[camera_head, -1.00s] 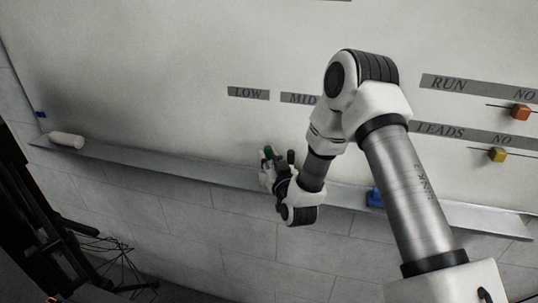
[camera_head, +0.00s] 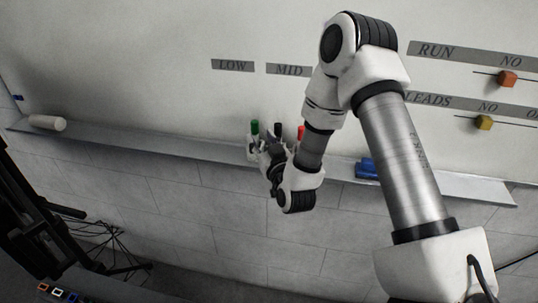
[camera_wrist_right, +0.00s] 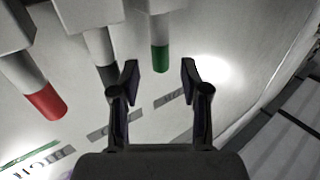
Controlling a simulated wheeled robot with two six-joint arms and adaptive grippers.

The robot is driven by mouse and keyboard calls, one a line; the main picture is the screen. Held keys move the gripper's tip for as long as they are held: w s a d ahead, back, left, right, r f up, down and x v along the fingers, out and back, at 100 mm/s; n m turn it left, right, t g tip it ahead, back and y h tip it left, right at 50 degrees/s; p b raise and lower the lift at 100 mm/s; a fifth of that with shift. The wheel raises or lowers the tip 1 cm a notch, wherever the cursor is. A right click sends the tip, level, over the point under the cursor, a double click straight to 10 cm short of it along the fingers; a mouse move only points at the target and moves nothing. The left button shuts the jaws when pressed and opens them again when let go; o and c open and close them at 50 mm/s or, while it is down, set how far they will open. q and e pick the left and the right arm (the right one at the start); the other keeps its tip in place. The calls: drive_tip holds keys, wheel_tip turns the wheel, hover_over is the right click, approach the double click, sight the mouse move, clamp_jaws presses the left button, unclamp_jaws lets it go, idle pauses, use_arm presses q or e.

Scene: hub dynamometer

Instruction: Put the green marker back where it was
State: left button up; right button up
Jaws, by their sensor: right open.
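The green marker (camera_head: 254,128) stands cap up at the tray ledge below the LOW label, left of a black marker (camera_head: 278,130) and a red marker (camera_head: 301,132). In the right wrist view the green marker (camera_wrist_right: 160,55) comes out of a white holder block (camera_wrist_right: 158,6), its cap showing in the gap beyond my fingertips. My right gripper (camera_wrist_right: 160,78) is open and empty, with no finger seen touching the marker. In the head view my right gripper (camera_head: 264,150) is just in front of and below the green cap. My left gripper is not in view.
In the wrist view the black marker (camera_wrist_right: 106,55) and red marker (camera_wrist_right: 45,100) stand beside the green one.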

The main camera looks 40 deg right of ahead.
drive_tip(key=b+v, duration=0.1)
drive_tip(key=v, duration=0.6)
drive_tip(key=s+a+f+n+g+y, duration=0.15)
drive_tip(key=s+a+f+g, duration=0.25)
drive_tip(key=f, duration=0.6)
drive_tip(key=s+a+f+n+g+y, duration=0.1)
drive_tip(key=s+a+f+g+y, duration=0.25)
drive_tip(key=f, duration=0.75)
drive_tip(key=s+a+f+g, duration=0.2)
drive_tip(key=s+f+g, duration=0.3)
drive_tip(key=s, duration=0.4)
drive_tip(key=s+a+f+g, duration=0.2)
drive_tip(key=s+f+g, duration=0.3)
drive_tip(key=s, duration=0.4)
drive_tip(key=shift+s+f, duration=0.25)
drive_tip(key=shift+f, duration=0.55)
drive_tip(key=shift+w, duration=0.1)
